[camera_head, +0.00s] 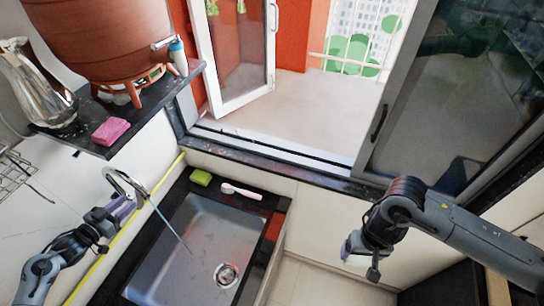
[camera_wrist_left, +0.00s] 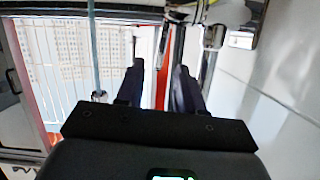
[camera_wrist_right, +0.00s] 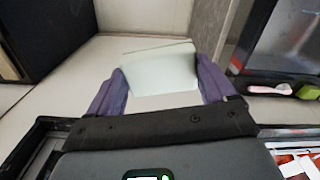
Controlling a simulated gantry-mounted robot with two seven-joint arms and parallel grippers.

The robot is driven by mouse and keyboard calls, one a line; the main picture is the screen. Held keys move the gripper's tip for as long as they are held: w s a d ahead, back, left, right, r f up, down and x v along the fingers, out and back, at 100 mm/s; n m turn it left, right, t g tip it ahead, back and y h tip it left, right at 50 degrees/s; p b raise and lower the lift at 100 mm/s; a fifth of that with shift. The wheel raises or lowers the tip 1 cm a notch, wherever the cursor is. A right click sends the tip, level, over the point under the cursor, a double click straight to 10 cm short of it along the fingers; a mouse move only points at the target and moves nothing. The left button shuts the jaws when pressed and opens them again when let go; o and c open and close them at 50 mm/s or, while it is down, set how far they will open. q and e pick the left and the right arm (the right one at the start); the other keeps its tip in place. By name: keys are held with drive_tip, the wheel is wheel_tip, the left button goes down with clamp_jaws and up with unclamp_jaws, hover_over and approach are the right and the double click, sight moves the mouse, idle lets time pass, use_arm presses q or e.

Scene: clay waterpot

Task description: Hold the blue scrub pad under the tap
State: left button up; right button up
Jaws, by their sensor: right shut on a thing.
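The tap (camera_head: 125,185) arches over the left side of the sink (camera_head: 170,275), and a thin stream of water runs from it into the basin. My left gripper (camera_head: 122,207) is beside the tap, its fingers apart and empty in the left wrist view (camera_wrist_left: 161,75). My right gripper (camera_head: 352,247) is right of the sink, away from the tap. In the right wrist view it is shut on a pale, faintly blue-green slab (camera_wrist_right: 160,70), which looks like the scrub pad.
A green sponge (camera_head: 201,177) and a white-and-pink brush (camera_head: 241,191) lie on the sink's back edge. A pink sponge (camera_head: 110,131), metal jug (camera_head: 38,88) and clay waterpot (camera_head: 100,35) stand on the dark shelf (camera_head: 75,140). The space above the sink's right side is clear.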

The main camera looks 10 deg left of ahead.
use_arm(q)
drive_tip(key=shift+v, duration=1.75)
use_arm(e)
drive_tip(key=shift+f, duration=0.1)
